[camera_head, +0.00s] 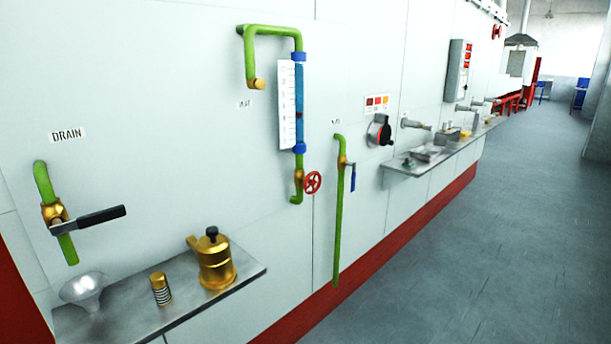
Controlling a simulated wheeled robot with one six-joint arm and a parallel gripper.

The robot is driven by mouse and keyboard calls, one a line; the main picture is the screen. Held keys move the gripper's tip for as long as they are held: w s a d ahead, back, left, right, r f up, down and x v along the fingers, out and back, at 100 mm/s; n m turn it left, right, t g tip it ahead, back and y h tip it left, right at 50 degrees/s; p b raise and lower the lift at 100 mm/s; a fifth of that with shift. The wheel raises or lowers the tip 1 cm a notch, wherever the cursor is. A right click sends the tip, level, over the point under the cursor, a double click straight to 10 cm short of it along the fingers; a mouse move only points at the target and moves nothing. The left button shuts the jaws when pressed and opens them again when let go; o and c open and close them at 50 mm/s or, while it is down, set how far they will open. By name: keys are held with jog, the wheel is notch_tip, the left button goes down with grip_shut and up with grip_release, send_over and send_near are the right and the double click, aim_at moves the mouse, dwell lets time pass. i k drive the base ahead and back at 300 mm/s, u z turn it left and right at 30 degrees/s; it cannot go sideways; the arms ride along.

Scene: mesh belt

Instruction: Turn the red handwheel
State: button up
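A small red handwheel (313,182) sits on a brass valve (299,178) at the lower end of a green pipe on the white wall panel, right of the picture's middle. Above it is a blue sight tube (299,105) with a white scale (287,105). The wheel faces out to the right and nothing covers it. My gripper is not in view. Another red wheel-like part (497,32) shows small, high up at the far right.
A metal shelf (130,314) below left holds a funnel, a spring part and a brass pot (214,262). A black-handled drain lever (100,217) sticks out at left. A green pipe with a blue lever (353,178) stands right of the wheel. The grey floor (480,240) at right is clear.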

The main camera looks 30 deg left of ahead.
aim_at(312, 182)
jog(key=u, duration=0.65)
jog(key=i, duration=1.1)
jog(key=u, duration=0.7)
